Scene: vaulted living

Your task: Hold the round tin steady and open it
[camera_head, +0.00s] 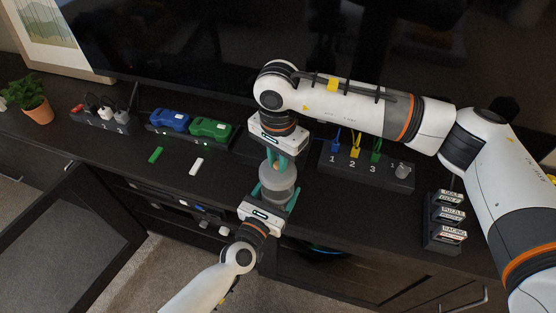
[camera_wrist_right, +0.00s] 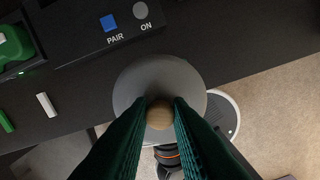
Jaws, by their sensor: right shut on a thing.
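The round tin (camera_head: 278,192) is a grey, squat cylinder near the front edge of the dark cabinet top. Its grey round lid (camera_wrist_right: 160,78) with a tan knob (camera_wrist_right: 160,115) fills the middle of the right wrist view. My right gripper (camera_head: 276,163) reaches down from above and is shut on the knob, its teal fingers on either side. My left gripper (camera_head: 272,203) comes in from below, with teal fingers on both sides of the tin body. I cannot tell whether those fingers touch it. The join between lid and body is not clear.
A dark box with PAIR and ON marks (camera_wrist_right: 122,30) lies just behind the tin. Blue (camera_head: 168,121) and green (camera_head: 211,130) blocks sit on a dock at left, and a numbered cable box (camera_head: 365,168) at right. A labelled case rack (camera_head: 447,222) stands farther right.

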